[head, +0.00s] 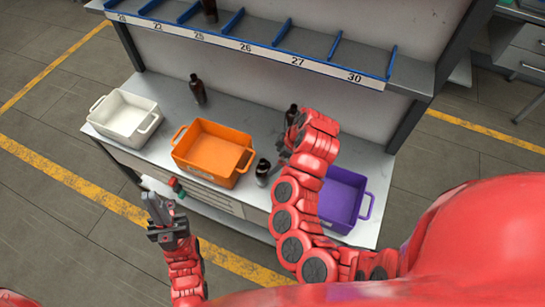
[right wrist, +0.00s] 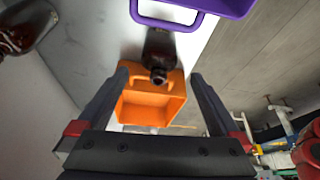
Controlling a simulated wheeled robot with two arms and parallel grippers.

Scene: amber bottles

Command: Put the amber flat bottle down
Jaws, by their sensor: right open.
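A dark amber bottle (head: 262,172) stands on the grey bench between the orange and purple bins. In the right wrist view this bottle (right wrist: 159,48) shows with its neck between my fingertips, with a gap on each side. My right gripper (head: 281,153) is open just beside and above it. A second dark bottle (head: 291,115) is further back, partly behind my right arm; it also shows in the right wrist view (right wrist: 24,27). I cannot tell from shape which one is the flat bottle. My left gripper (head: 166,222) is in front of the bench, holding nothing visible.
An orange bin (head: 212,153), a white bin (head: 124,117) and a purple bin (head: 345,198) stand on the bench. Another dark bottle (head: 198,90) stands at the back. A numbered shelf (head: 245,46) overhangs the bench, with a bottle (head: 209,10) on it.

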